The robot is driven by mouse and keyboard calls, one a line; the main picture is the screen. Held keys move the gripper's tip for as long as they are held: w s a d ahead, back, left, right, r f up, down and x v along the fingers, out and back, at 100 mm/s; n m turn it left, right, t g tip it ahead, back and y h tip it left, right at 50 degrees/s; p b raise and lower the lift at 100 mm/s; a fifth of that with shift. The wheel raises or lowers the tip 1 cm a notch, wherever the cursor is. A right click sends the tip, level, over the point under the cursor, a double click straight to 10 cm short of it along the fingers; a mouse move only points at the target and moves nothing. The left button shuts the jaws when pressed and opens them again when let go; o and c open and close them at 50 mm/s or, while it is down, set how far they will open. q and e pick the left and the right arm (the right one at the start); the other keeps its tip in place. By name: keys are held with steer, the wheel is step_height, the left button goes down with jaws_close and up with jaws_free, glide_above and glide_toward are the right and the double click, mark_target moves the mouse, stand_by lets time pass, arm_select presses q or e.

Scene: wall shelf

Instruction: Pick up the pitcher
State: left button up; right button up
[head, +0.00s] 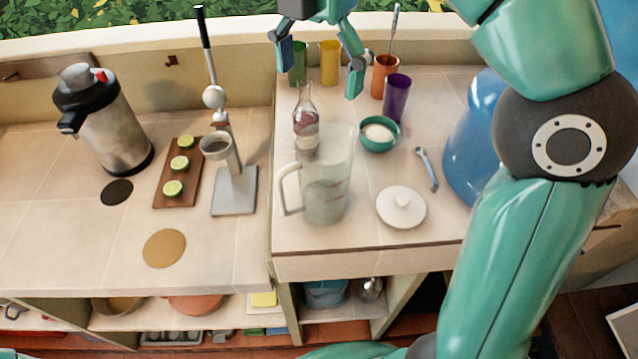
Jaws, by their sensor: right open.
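The clear pitcher (326,190) stands upright on the right-hand counter, near its front left corner. Its handle points left. My right gripper (320,75) is at the top of the head view, open and empty, with its two fingers spread apart. It appears above the back of the counter, farther back than the pitcher and apart from it. My left gripper is not in view.
A glass bottle (305,115) stands just behind the pitcher. A white lid (401,207) and a green bowl (378,134) are to its right. Colored cups, including a purple one (396,98), stand behind. A metal press (234,190) stands left.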

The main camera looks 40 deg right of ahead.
mark_target(319, 134)
steer(key=shift+d+f+b, duration=0.2)
steer(key=shift+f+b, duration=2.25)
steer(key=shift+f, duration=5.7)
steer(key=c, duration=1.5)
steer(key=shift+c, duration=0.3)
